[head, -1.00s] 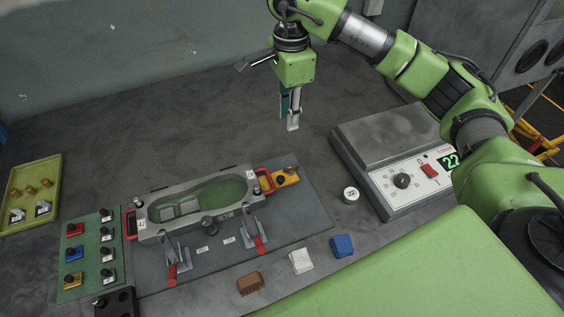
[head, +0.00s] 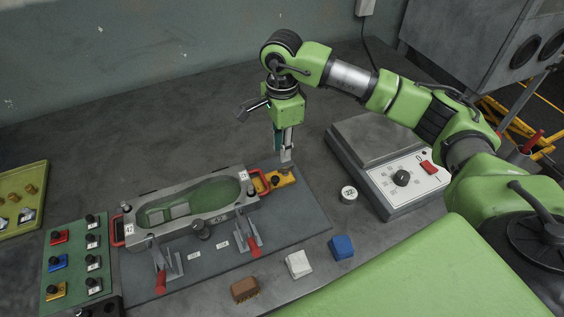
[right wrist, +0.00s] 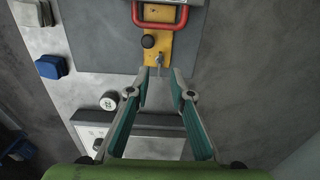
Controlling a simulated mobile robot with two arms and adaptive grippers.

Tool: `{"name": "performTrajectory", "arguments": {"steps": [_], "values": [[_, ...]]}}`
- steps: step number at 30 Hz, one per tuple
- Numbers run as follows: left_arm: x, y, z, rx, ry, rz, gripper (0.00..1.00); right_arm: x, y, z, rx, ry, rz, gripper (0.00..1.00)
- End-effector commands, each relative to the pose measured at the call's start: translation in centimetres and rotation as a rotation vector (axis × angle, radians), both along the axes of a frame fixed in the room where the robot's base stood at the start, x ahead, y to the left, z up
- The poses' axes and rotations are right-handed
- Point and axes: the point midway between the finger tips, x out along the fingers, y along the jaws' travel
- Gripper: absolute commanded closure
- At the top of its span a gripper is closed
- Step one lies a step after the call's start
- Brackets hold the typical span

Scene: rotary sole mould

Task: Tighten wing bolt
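The sole mould (head: 225,213) is a grey metal frame with a green sole-shaped cavity, lying on a dark plate. At its right end is a yellow bracket (head: 290,179) with a black knob. In the right wrist view, a small metal bolt (right wrist: 160,60) stands on the yellow bracket, just below the black knob (right wrist: 149,41); its wings are hard to make out. My right gripper (head: 287,157) points down just above the bracket. Its two fingers are apart and empty, with the tips (right wrist: 161,76) on either side of and short of the bolt. My left gripper is not in view.
Two red-handled toggle clamps (head: 161,281) stand in front of the mould. A green board (head: 75,262) with several knobs is at left. A grey control box (head: 400,177), a round tin (head: 348,194), blue block (head: 341,247), white block (head: 299,264) and brown brush (head: 245,289) lie nearby.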

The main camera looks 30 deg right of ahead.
Motion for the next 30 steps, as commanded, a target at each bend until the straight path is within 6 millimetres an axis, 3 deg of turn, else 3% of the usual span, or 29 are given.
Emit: {"name": "performTrajectory", "arguments": {"steps": [6, 12, 23, 24, 26, 30], "values": [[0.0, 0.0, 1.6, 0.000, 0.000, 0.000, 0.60, -0.1, 0.0, -4.3, -0.001, 0.005, -0.001, 0.79], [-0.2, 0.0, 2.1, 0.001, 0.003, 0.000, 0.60, 0.0, 0.0, -6.7, 0.000, 0.002, 0.000, 0.79], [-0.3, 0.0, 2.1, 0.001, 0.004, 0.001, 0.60, 0.0, 0.0, -7.5, 0.000, -0.001, 0.001, 0.79], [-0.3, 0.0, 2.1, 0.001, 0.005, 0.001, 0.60, 0.0, 0.0, -7.5, 0.000, -0.001, 0.001, 0.82], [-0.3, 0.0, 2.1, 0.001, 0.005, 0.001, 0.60, 0.0, 0.0, -7.4, 0.000, -0.001, 0.000, 0.97], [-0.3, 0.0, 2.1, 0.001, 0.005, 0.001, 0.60, 0.0, 0.0, -7.4, 0.000, -0.001, 0.000, 1.00]]}}
